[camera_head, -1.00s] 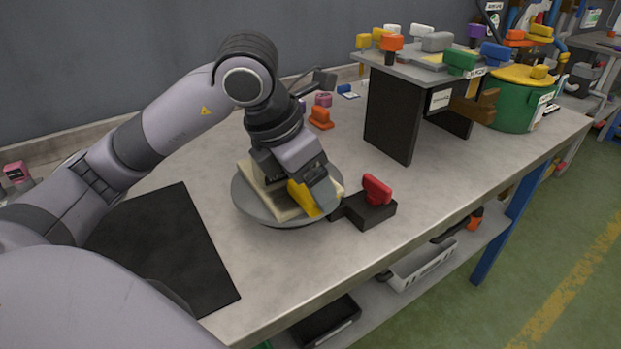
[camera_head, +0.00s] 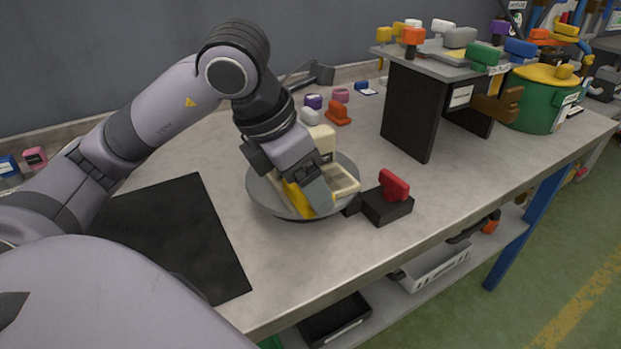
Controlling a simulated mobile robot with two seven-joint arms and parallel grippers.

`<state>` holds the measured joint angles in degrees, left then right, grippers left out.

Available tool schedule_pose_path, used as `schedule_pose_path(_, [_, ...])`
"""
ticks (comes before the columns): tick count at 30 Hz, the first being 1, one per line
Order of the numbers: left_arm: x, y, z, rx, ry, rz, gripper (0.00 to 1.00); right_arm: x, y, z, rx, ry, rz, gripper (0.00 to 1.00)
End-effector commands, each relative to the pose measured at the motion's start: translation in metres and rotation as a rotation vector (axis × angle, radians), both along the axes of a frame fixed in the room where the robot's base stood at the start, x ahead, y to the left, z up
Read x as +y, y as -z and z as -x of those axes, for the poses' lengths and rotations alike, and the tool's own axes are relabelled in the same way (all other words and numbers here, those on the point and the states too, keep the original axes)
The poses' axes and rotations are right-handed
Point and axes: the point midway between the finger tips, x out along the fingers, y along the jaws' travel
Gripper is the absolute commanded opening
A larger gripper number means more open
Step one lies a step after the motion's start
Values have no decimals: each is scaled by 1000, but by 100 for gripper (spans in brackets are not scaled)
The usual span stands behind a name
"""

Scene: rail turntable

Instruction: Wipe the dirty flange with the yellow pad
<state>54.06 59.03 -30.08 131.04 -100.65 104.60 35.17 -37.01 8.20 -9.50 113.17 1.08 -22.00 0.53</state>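My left gripper (camera_head: 306,199) reaches over a round grey turntable (camera_head: 263,195) on the bench. It is shut on the yellow pad (camera_head: 297,199), which shows between and below its fingers. A cream-coloured part (camera_head: 343,181) with a raised block sits on the turntable, partly hidden behind the gripper. The pad is against or very close to the near side of this part; contact cannot be told. I cannot make out the dirt on the flange. My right gripper is not in view.
A black block with a red handle (camera_head: 394,186) stands just right of the turntable. A raised shelf (camera_head: 408,110) with coloured handles and a green bin (camera_head: 537,105) stand further right. A black mat (camera_head: 165,235) lies at left.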

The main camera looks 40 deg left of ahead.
Motion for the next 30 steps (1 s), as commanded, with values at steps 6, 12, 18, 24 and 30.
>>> schedule_pose_path(6, [3, 2, 7, 4, 1, -2, 54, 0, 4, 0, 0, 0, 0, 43])
schedule_pose_path(12, [2, 2, 7, 6, 1, -2, 54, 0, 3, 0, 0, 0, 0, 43])
schedule_pose_path(18, [-1, 0, 0, 6, 2, -1, 54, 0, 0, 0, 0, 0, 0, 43])
schedule_pose_path(24, [-5, 0, -10, 5, 1, -1, 54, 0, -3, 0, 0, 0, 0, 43])
schedule_pose_path(30, [-5, 0, -11, 3, 0, -1, 54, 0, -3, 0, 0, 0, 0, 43])
